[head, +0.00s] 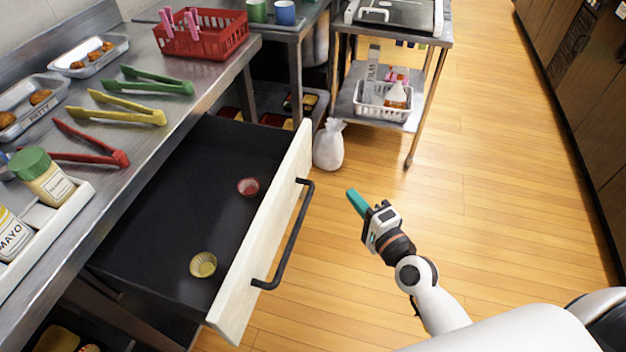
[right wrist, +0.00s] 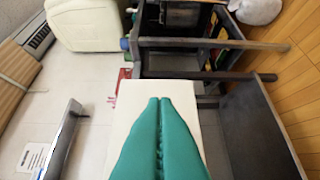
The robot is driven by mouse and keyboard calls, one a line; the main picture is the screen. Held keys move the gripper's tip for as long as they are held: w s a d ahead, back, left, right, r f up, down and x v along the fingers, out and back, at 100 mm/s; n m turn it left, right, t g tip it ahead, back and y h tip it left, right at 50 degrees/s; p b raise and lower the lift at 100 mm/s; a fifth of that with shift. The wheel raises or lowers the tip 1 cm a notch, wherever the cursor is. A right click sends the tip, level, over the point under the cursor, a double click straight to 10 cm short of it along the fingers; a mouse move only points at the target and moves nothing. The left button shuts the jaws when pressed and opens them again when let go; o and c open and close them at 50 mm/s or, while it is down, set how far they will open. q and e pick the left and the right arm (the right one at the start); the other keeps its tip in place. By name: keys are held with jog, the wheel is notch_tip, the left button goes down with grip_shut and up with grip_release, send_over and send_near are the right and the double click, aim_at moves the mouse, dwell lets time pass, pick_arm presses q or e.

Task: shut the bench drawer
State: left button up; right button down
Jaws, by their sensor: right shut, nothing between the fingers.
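The bench drawer (head: 160,190) is pulled well out from under the steel bench. Its pale wooden front (head: 237,295) carries a long black bar handle (head: 291,240). A small red cup (head: 248,187) and a yellow cup (head: 203,264) sit on its dark floor. My right gripper (head: 351,194) is to the right of the drawer front, apart from the handle in the head view. Its teal fingers are shut and empty; they also fill the lower middle of the right wrist view (right wrist: 160,102). My left gripper is not in view.
The steel bench (head: 205,75) holds tongs, trays, bottles and a red basket (head: 205,33). A white sack (head: 329,145) stands on the floor beyond the drawer's far end, near a steel cart (head: 345,107). The wooden floor (head: 475,200) right of the drawer is clear.

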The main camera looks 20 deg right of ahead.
send_near(308, 153)
jog(key=w+d, duration=0.2)
jog(key=w, duration=0.2)
jog(key=a, duration=0.1)
jog(key=w+a, duration=0.1)
jog(key=shift+a+p, duration=0.25)
jog(key=shift+p, duration=0.1)
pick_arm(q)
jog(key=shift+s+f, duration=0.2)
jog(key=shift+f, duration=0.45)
pick_arm(e)
jog(key=shift+w+a, duration=0.25)
jog(key=shift+a, duration=0.2)
